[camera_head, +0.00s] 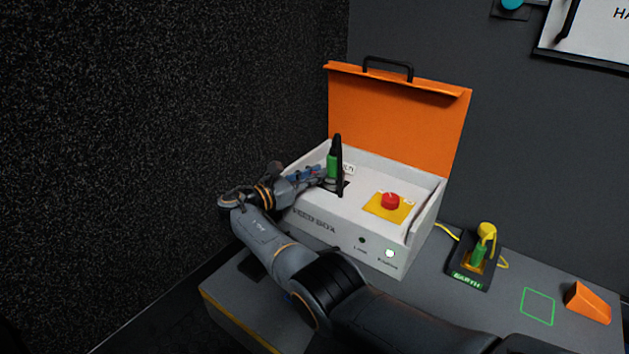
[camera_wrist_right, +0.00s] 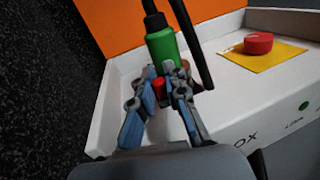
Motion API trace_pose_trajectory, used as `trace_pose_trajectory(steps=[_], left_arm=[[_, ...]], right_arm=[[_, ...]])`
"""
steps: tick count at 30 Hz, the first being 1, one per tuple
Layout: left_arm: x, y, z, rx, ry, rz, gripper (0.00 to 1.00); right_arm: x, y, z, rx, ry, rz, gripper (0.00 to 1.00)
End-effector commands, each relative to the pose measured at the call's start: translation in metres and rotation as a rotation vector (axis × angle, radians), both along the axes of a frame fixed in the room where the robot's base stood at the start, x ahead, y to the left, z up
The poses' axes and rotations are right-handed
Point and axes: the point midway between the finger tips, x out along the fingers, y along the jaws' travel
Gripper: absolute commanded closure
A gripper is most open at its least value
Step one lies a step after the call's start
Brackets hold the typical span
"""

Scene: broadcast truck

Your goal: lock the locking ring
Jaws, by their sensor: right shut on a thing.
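The power box (camera_head: 325,235) is a white case with its orange lid open. A green connector (camera_head: 332,166) with a black top and cable stands nearly upright at the left of its panel; it also shows in the wrist view (camera_wrist_right: 162,45). My right gripper (camera_head: 331,184) reaches in from the left. In the wrist view its fingers (camera_wrist_right: 168,78) are closed around the connector's lower end, at the locking ring. The ring is mostly hidden by the fingers. A small red part (camera_wrist_right: 158,88) shows between them. My left gripper is not in view.
A red button (camera_head: 390,200) on a yellow plate is right of the connector. The orange lid (camera_head: 395,115) stands behind. An earth connector block (camera_head: 477,262) and an orange wedge (camera_head: 588,303) are on the grey surface at right. A dark textured wall is at left.

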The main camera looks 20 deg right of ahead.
Motion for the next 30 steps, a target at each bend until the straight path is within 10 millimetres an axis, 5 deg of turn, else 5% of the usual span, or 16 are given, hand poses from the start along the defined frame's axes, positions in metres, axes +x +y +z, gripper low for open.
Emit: trace_pose_trajectory(steps=[19,20,23,30], left_arm=[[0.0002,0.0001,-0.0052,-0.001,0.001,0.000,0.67],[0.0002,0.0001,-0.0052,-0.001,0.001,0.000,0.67],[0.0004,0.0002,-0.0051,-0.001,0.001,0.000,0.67],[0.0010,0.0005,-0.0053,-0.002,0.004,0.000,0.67]], right_arm=[[0.0007,0.0000,-0.0010,0.002,0.002,-0.017,1.00],[0.0007,0.0000,-0.0010,0.002,0.002,-0.017,0.83],[0.0008,-0.0001,-0.0009,0.002,0.002,-0.017,0.63],[0.0009,-0.0001,-0.0005,0.001,0.000,-0.017,0.63]])
